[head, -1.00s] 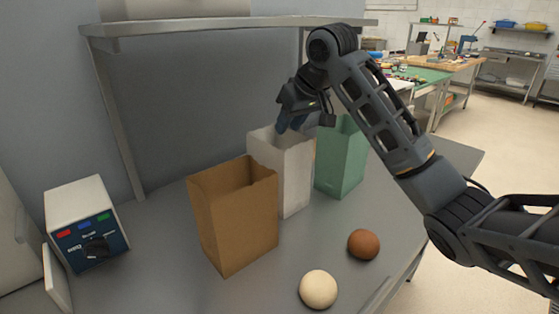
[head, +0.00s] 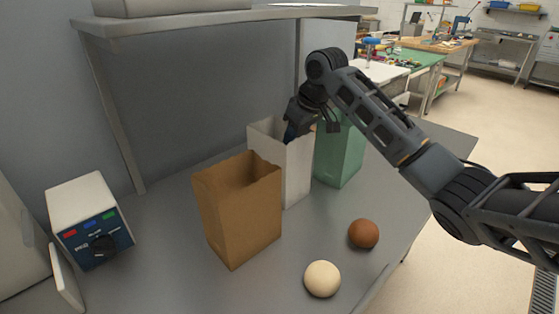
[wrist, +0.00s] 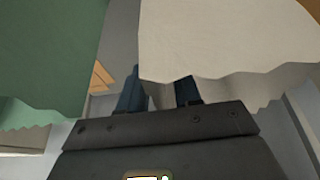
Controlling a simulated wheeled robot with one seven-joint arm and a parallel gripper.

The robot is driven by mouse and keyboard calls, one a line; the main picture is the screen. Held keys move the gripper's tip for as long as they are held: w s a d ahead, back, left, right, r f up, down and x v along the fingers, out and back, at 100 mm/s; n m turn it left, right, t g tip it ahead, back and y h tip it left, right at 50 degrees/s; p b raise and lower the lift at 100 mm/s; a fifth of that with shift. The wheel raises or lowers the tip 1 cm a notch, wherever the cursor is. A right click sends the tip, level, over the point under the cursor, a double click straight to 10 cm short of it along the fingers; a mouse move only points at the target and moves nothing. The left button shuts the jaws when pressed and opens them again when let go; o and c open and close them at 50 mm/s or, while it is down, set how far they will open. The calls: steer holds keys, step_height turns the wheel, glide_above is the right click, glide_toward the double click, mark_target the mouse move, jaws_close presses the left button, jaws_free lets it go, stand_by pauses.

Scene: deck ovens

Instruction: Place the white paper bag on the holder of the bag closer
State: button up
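The white paper bag (head: 294,175) stands open and upright on the counter, between the brown and green bags. It also fills the upper right of the wrist view (wrist: 225,40). My gripper (head: 291,133) points down at the bag's top rim. In the wrist view its two dark blue fingers (wrist: 160,92) are apart; one shows beside the bag's edge, the other is partly hidden at its ragged rim. The fingertips are hidden, and I see no clear grip. A white box with a blue front, coloured buttons and a dial, apparently the bag closer (head: 90,220), stands at the left.
The brown bag (head: 240,215) stands close in front of the white one, and the green bag (head: 340,155) close behind to the right. A pale ball (head: 322,279) and a brown ball (head: 363,234) lie near the counter's edge. A shelf (head: 210,24) hangs above.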

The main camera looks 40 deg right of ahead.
steer(key=shift+f, duration=0.1)
steer(key=shift+c, duration=0.2)
jaws_close()
